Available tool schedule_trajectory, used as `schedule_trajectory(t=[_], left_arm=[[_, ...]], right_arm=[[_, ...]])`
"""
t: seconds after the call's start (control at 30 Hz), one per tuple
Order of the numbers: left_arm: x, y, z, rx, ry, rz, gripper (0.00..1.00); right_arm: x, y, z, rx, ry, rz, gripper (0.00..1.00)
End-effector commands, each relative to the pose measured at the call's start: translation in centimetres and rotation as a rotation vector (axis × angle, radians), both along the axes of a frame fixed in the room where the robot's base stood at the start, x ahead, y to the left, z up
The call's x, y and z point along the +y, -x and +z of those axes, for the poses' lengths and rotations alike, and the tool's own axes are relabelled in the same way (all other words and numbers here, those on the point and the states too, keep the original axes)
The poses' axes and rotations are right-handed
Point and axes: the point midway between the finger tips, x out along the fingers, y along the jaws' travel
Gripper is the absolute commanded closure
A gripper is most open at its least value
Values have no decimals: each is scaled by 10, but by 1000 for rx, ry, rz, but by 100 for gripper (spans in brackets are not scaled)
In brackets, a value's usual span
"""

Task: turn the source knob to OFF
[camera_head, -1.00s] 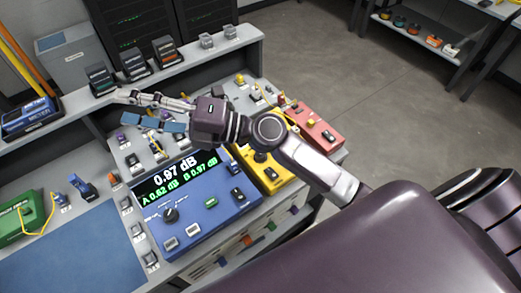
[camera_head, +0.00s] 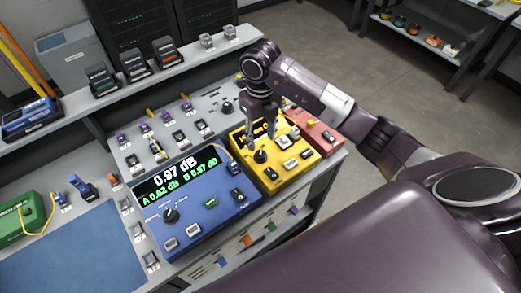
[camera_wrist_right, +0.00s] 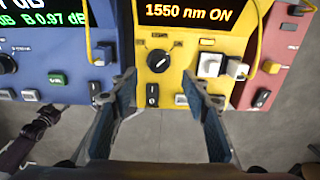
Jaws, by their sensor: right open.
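The yellow source unit (camera_head: 286,172) stands between the blue meter and a red unit. Its black round source knob (camera_head: 260,156) is on the front panel. In the wrist view the knob (camera_wrist_right: 158,60) sits below a display (camera_wrist_right: 200,14) that reads "1550 nm ON". My right gripper (camera_head: 265,135) points down over the yellow unit. In the wrist view the open fingers (camera_wrist_right: 159,77) are spread to either side of the knob's line, apart from it, with nothing between them. A dark gripper-like part, probably my left gripper (camera_wrist_right: 45,118), shows at the wrist view's left; its jaws are unclear.
The blue meter (camera_head: 195,220) reads 0.97 dB and has its own knob (camera_head: 170,215). The red unit (camera_head: 318,137) is close on the right.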

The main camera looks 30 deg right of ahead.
Motion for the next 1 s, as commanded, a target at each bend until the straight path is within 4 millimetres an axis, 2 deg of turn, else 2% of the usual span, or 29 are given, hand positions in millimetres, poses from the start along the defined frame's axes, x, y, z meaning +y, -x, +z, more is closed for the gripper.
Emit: schedule_trajectory(t=[0.4,0.57,0.77,0.87,1.0], left_arm=[[0,0,19,0,0,0,57],[0,0,20,0,0,-1,57],[0,0,19,0,0,-1,57],[0,0,19,0,0,0,57],[0,0,19,0,0,0,57]], right_arm=[[2,1,-61,3,-6,2,57],[1,1,-70,1,-4,2,57],[1,1,-71,0,-4,3,57],[2,1,-71,0,-5,3,65],[2,1,-70,0,-5,3,80]])
